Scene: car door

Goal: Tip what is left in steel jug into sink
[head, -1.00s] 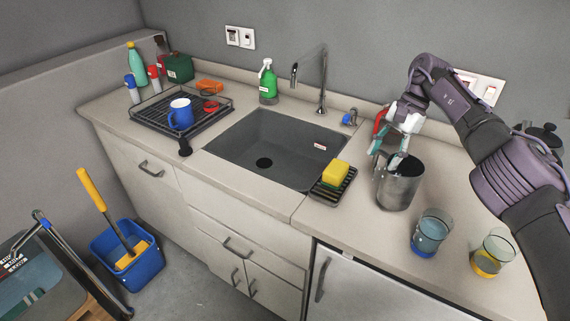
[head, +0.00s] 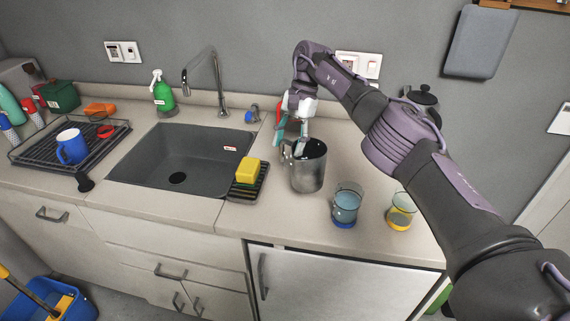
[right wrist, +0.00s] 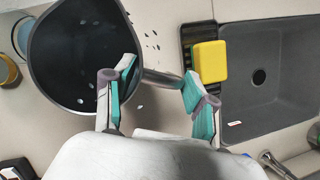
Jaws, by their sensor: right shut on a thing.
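The steel jug (head: 308,178) stands upright on the counter, right of the sink. Its dark inside shows from above in the right wrist view (right wrist: 75,60), with a few pale specks near its wall. My right gripper (head: 297,146) is at the jug's upper left side; in the right wrist view its teal-padded fingers (right wrist: 157,84) are on either side of the handle, shut on it. The grey sink (head: 165,150), with a round dark drain, lies left of the jug; it also shows in the right wrist view (right wrist: 275,75). My left gripper is not in view.
A yellow sponge (head: 249,169) on a black rack (head: 246,190) lies between sink and jug. Two glasses, blue-based (head: 345,206) and yellow-based (head: 400,212), stand right of the jug. The faucet (head: 215,85) rises behind the sink. Dark specks lie on the counter by the jug.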

